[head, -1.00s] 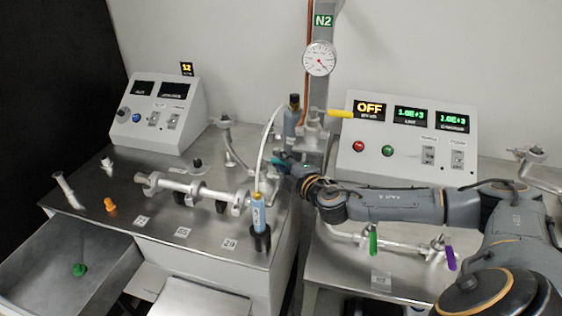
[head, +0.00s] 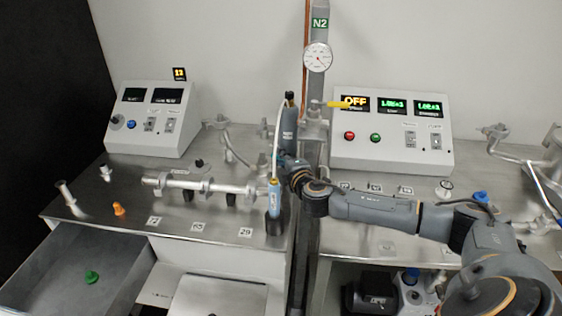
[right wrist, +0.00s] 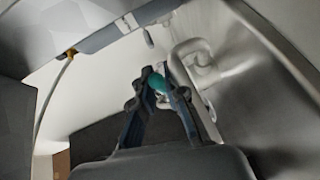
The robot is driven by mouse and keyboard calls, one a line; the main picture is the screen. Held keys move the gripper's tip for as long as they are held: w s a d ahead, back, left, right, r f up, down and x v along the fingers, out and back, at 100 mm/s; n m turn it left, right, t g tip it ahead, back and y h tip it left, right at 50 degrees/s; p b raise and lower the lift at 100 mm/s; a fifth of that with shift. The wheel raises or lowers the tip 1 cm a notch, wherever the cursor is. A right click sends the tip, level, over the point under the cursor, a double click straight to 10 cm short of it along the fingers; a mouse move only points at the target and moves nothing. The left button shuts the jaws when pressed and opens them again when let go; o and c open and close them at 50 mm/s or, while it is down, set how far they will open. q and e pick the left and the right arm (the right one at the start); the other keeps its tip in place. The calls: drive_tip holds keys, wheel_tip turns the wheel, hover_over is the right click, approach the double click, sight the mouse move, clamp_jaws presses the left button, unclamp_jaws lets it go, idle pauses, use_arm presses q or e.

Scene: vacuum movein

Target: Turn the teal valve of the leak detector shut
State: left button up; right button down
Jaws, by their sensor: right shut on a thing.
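My right gripper (head: 283,160) reaches in from the right to the inner edge of the left bench, beside the N2 post. In the right wrist view its two dark fingers (right wrist: 157,78) are closed around the teal valve (right wrist: 158,84), with only part of the teal showing between the tips. Silver pipework (right wrist: 195,60) runs right beside the fingers. In the head view the valve is hidden behind the gripper and wrist. How far the valve is turned cannot be made out. My left gripper is not in view.
A light blue cylinder (head: 274,198) stands close to my right gripper. The N2 post carries a round gauge (head: 317,57) and a yellow handle (head: 346,104). A silver manifold (head: 200,185) lies on the left bench. An open drawer (head: 45,262) holds a green piece (head: 92,277).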

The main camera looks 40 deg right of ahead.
drive_tip(key=c, duration=1.8)
unclamp_jaws()
drive_tip(key=o, duration=0.3)
drive_tip(key=shift+o, duration=0.8)
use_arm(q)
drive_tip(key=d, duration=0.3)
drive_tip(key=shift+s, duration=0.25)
use_arm(e)
drive_tip(key=v, duration=1.2)
